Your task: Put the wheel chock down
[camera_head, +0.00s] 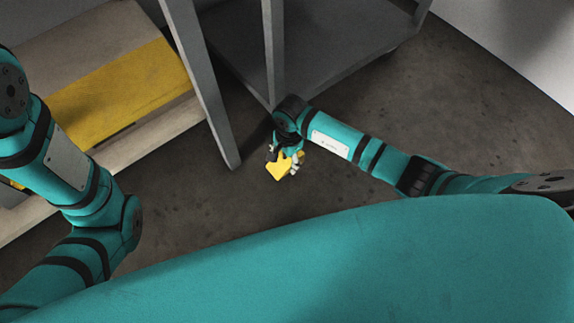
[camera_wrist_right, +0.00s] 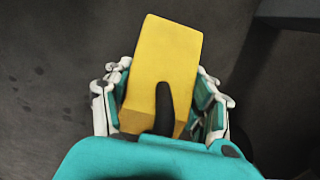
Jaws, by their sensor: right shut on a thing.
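The wheel chock is a yellow wedge-shaped block (camera_head: 277,170) with a dark slot-like mark in its near end. My right gripper (camera_head: 286,161) is shut on it, low over the dark floor near the middle of the head view. In the right wrist view the chock (camera_wrist_right: 165,60) sits between the two fingers of my right gripper (camera_wrist_right: 160,98), one on each side. I cannot tell whether its underside touches the floor. My left arm shows at the left of the head view, but its gripper is not visible.
A grey metal rack (camera_head: 335,55) with upright posts stands just beyond the right gripper. A pale platform (camera_head: 160,125) with a yellow panel (camera_head: 120,90) lies at upper left. Dark floor (camera_head: 440,110) is clear to the right; a pale wall is at upper right.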

